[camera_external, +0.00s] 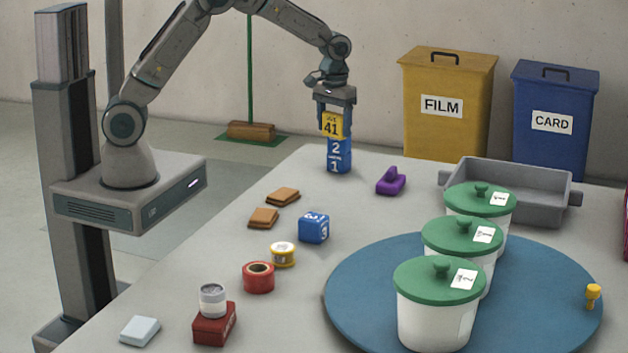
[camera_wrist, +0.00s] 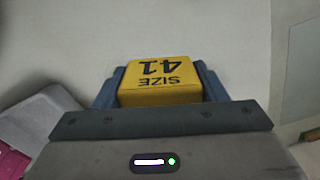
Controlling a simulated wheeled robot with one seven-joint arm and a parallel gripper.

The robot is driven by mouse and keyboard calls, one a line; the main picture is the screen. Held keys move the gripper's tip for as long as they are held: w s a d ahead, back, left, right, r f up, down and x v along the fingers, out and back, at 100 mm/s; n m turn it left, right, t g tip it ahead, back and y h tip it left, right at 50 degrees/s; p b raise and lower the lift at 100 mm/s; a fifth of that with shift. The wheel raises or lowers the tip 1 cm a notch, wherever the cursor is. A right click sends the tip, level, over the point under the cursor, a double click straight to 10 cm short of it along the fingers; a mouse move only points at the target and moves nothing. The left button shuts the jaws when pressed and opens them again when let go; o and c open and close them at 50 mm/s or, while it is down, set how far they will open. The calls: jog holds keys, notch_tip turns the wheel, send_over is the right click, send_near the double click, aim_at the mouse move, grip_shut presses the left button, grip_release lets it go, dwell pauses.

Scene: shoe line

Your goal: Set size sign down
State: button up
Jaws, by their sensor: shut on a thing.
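The size sign (camera_external: 333,126) is a yellow block marked 41. It also shows in the wrist view (camera_wrist: 160,82), where it reads SIZE 41 upside down. My gripper (camera_external: 334,114) is shut on it from above, with a finger on each side. The sign is directly above two stacked blue cubes, the upper one (camera_external: 338,148) marked 2 and the lower one (camera_external: 339,164) marked 1, at the far edge of the table. Its lower edge meets the top of the upper cube in the picture; I cannot tell whether it rests there.
A purple object (camera_external: 391,181) lies right of the stack, with a grey tray (camera_external: 512,194) beyond. Another blue cube (camera_external: 314,227) stands nearer. A blue round mat (camera_external: 362,300) holds several green-lidded white tubs (camera_external: 438,318). Bare table surrounds the stack's near side.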

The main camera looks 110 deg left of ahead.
jog(key=d, duration=0.7)
send_over(335, 189)
jog(key=shift+m, duration=0.3)
notch_tip(335, 189, down, 12)
jog(key=shift+d+f, duration=0.1)
jog(key=shift+d, duration=0.05)
jog(key=shift+f+b, duration=0.3)
jog(key=shift+f, duration=1.8)
jog(key=o, duration=0.6)
jog(key=shift+f, duration=0.1)
jog(key=o, duration=0.4)
